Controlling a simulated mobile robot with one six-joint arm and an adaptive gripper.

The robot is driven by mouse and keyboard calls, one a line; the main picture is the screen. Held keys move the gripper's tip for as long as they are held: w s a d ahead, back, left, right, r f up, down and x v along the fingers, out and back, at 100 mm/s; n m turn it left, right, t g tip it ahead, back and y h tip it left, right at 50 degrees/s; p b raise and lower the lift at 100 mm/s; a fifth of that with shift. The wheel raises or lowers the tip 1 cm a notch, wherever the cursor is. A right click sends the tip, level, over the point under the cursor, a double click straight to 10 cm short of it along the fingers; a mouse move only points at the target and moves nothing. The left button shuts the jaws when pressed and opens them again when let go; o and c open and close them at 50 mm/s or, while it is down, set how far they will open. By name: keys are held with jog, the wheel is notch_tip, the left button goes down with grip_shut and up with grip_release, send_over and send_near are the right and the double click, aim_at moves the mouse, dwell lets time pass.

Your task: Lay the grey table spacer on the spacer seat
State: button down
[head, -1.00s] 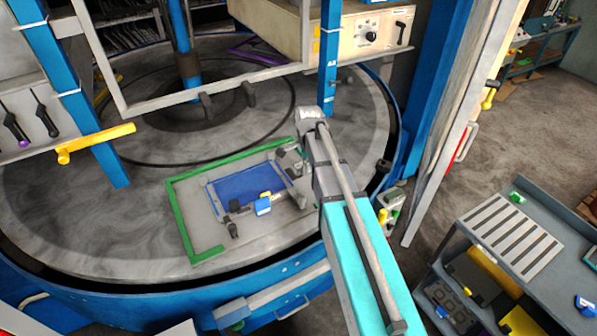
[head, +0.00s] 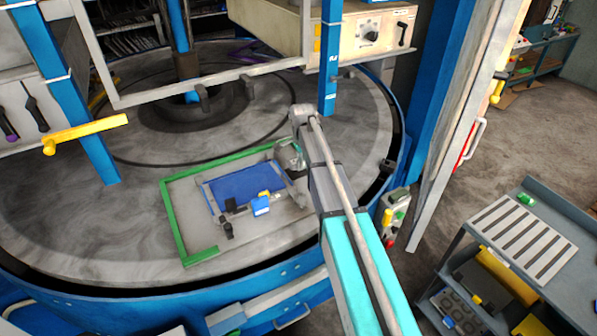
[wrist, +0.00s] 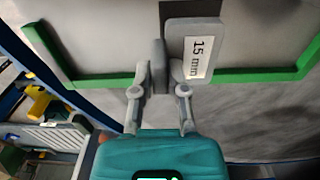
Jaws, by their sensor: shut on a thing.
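My gripper (wrist: 161,82) is shut on the grey table spacer (wrist: 158,60) in the wrist view. A grey plate marked "15 mm" shows just to the right of the fingers; I cannot tell whether it is part of the held piece. In the head view my gripper (head: 289,153) is over the back right part of the green-edged area on the round table. The held spacer is small and partly hidden by the arm there. I cannot pick out the spacer seat for certain, nor tell whether the spacer touches the surface below.
A green edging (head: 174,222) bounds the area. Inside it lie a blue plate (head: 240,186) and a small blue and yellow piece (head: 261,206). A grey machine frame (head: 190,95) and a blue post (head: 331,65) stand behind. A cart (head: 520,235) is at right. Bare table lies left.

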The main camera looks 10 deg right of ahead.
aim_at(301, 168)
dwell(0.3)
jog(key=shift+w+f+b, duration=0.55)
jog(key=shift+f+b, duration=0.15)
jog(key=shift+b, duration=0.05)
jog(key=shift+s+f+b, duration=0.15)
jog(key=shift+f+b, duration=1.15)
jog(key=shift+f, duration=0.15)
jog(key=c, duration=0.7)
grip_release()
jog(key=shift+o, duration=0.2)
notch_tip(301, 168, up, 12)
jog(key=p, duration=1.2)
jog(key=shift+r, duration=0.2)
